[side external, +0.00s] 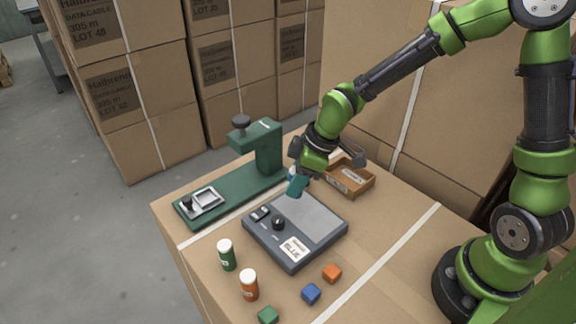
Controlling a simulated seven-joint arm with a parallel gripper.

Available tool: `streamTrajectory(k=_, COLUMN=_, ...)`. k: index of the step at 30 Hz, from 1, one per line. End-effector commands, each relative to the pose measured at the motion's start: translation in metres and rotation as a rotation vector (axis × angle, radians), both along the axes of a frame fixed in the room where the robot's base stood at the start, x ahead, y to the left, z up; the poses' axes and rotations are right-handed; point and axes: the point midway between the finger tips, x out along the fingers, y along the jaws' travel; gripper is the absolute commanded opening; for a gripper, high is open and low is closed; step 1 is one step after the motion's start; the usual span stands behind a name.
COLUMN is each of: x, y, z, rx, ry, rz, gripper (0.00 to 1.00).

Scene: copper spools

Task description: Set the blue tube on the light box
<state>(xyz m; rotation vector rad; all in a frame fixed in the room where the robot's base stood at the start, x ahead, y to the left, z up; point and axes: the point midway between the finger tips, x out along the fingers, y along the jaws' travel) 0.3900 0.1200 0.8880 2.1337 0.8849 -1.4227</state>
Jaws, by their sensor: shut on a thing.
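The blue tube (297,186), teal-blue in this view, is held tilted in my gripper (298,176). My gripper is shut on it, and the fingers partly hide it. The tube appears above the far left edge of the light box (310,216); I cannot tell whether it touches. The light box is a flat grey case with a pale panel, a dark knob, a switch and a white label that seems to read "BLUE". Its panel is bare.
A green stand (262,150) is behind left. A small open brown box (350,179) is behind right. A green tube (227,255) and an orange tube (249,285), both white-capped, stand in front left. Green (268,315), blue (311,293) and orange (332,273) cubes lie in front.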

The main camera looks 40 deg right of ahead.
Motion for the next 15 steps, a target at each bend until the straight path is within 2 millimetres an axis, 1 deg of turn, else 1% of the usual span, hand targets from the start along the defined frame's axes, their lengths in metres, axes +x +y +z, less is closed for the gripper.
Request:
streamTrajectory(k=1, x=-0.001, y=0.001, z=-0.01, rx=0.0, ry=0.006, rz=0.003, gripper=0.02)
streamTrajectory(k=3, x=-0.001, y=0.001, z=-0.02, rx=0.0, ry=0.004, rz=0.002, gripper=0.02)
streamTrajectory(k=6, x=0.0, y=0.001, z=-0.029, rx=0.001, ry=0.002, rz=0.001, gripper=0.02)
streamTrajectory(k=15, x=0.0, y=0.0, z=-0.031, rx=0.0, ry=0.0, rz=-0.001, gripper=0.02)
